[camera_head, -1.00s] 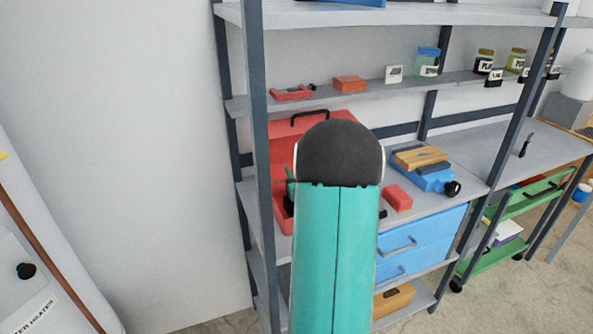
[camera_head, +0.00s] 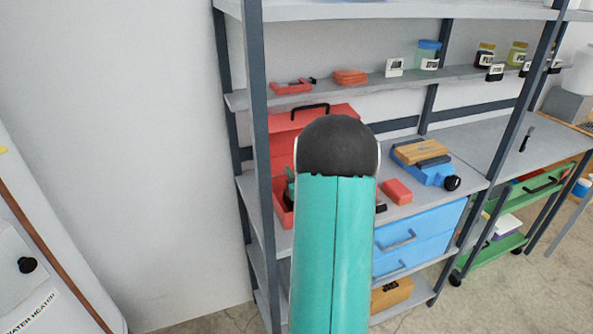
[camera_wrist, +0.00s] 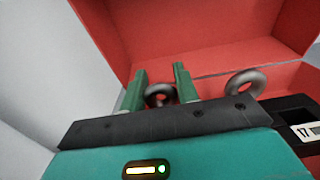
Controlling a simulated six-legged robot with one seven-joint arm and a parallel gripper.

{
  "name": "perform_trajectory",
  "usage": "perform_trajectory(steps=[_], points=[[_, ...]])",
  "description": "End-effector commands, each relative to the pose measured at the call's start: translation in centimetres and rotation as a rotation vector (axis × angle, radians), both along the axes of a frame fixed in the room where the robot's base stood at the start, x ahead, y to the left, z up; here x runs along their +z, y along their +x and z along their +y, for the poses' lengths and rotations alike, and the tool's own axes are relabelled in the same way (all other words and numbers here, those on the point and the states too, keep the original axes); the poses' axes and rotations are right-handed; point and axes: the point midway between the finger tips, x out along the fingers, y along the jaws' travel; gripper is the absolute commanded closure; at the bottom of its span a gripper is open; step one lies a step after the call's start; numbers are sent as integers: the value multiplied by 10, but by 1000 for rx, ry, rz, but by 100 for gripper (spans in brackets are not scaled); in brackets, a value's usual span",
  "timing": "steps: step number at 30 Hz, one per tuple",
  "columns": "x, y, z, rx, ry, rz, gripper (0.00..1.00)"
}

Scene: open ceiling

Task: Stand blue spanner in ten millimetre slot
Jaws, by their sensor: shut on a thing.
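My gripper (camera_wrist: 161,88) has green fingers and is shut on a spanner. The spanner's dark grey ring end (camera_wrist: 160,95) shows between the fingers; no blue shows on it, and the rest is hidden behind my gripper body. A second grey ring end (camera_wrist: 245,84) stands to the right in the wrist view. A black holder (camera_wrist: 293,113) with a white "17" label is at the right edge; no ten millimetre slot shows. The open red toolbox (camera_head: 283,150) surrounds this area. In the head view my arm hides most of the gripper.
The toolbox sits on a grey shelf between dark posts (camera_head: 259,120). A shelf (camera_head: 380,84) with small items runs above.

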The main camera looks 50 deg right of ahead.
Motion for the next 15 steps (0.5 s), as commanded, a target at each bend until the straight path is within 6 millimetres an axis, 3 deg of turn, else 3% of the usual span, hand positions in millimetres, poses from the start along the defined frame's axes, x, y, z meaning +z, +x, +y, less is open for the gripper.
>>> perform_trajectory(steps=[8,9,12,15], points=[[-7,0,0,0,1,1,94],[-7,0,0,0,0,0,68],[-7,0,0,0,0,0,48],[-7,0,0,0,0,0,44]])
